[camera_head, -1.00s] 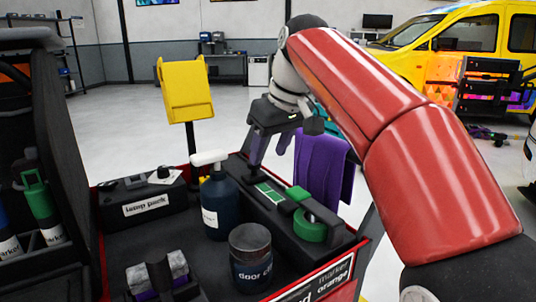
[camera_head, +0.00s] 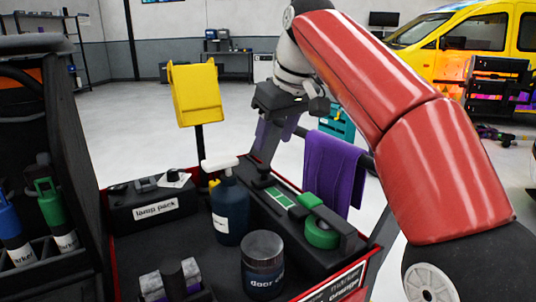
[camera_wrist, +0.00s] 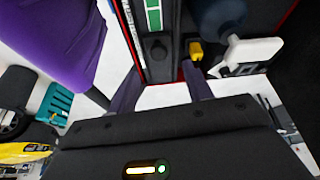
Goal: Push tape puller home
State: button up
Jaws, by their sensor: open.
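A black tape unit (camera_head: 285,212) lies along the right side of the cart tray. It carries a green tape roll (camera_head: 322,233) at its near end and a green and white strip (camera_head: 280,197) along its top. A dark round knob sits at its far end, and it also shows in the wrist view (camera_wrist: 157,48). I cannot tell which part is the puller. My gripper (camera_head: 264,160) is open over that far end, fingers pointing down. In the wrist view my fingers (camera_wrist: 162,88) stand apart with nothing between them, close to the knob; contact is unclear.
A blue pump bottle (camera_head: 230,208) stands just left of the tape unit, with a dark jar (camera_head: 263,265) nearer. A lamp pack box (camera_head: 152,205) and a yellow stand (camera_head: 196,95) are to the left. A purple cloth (camera_head: 333,170) hangs outside the right edge.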

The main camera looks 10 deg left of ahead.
aim_at(266, 166)
jog(key=shift+w+d, duration=0.2)
jog(key=shift+d, duration=0.1)
jog(key=b+x, duration=0.1)
jog(key=x, duration=0.3)
jog(key=b+x, duration=0.1)
jog(key=x, duration=0.2)
jog(key=shift+w+a+f+b, duration=0.2)
jog(key=shift+a+f+b, duration=0.05)
jog(key=shift+a+b, duration=0.1)
grip_shut()
